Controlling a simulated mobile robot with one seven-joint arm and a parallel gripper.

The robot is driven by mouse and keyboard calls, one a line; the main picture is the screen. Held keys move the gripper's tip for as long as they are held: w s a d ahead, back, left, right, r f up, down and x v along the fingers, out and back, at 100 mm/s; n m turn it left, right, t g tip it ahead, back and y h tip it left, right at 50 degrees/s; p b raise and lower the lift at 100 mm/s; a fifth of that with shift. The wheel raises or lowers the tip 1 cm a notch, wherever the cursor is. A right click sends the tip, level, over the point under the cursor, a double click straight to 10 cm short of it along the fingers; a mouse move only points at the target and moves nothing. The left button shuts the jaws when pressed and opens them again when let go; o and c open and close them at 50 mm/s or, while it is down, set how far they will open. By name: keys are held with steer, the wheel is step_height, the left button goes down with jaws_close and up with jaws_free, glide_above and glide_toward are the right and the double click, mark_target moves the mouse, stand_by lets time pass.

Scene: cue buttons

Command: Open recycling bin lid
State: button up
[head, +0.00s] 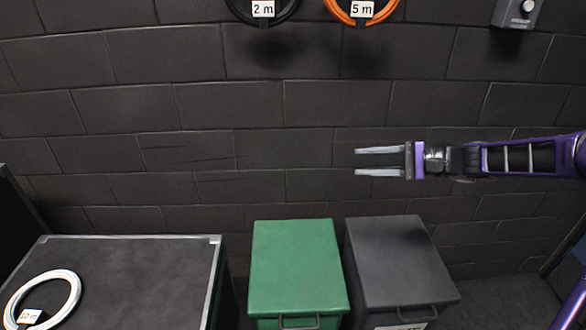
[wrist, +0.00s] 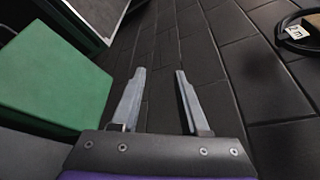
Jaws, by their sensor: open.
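Two lidded bins stand side by side against the wall in the head view. One has a green lid (head: 297,262) and the other a dark grey lid (head: 398,262). Both lids look shut, and each bin has a handle at its front edge. I cannot tell from any readable label which is the recycling bin. My gripper (head: 355,161) is open and empty, above and behind the bins near the wall, pointing left. In the wrist view the green lid (wrist: 50,85) is at the left, apart from my gripper (wrist: 158,72).
A black table (head: 125,275) at the lower left holds a coiled white cable (head: 70,308) with a tag. A black coil (head: 262,10), an orange coil (head: 362,12) and a grey box with a knob (head: 517,12) hang on the dark block wall. Space around my gripper is free.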

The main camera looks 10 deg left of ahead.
steer(key=b+x, duration=0.1)
steer(key=x, duration=1.6)
steer(key=shift+b, duration=0.4)
steer(key=shift+w+a+f, duration=0.1)
jaws_close()
stand_by(0.3)
jaws_free()
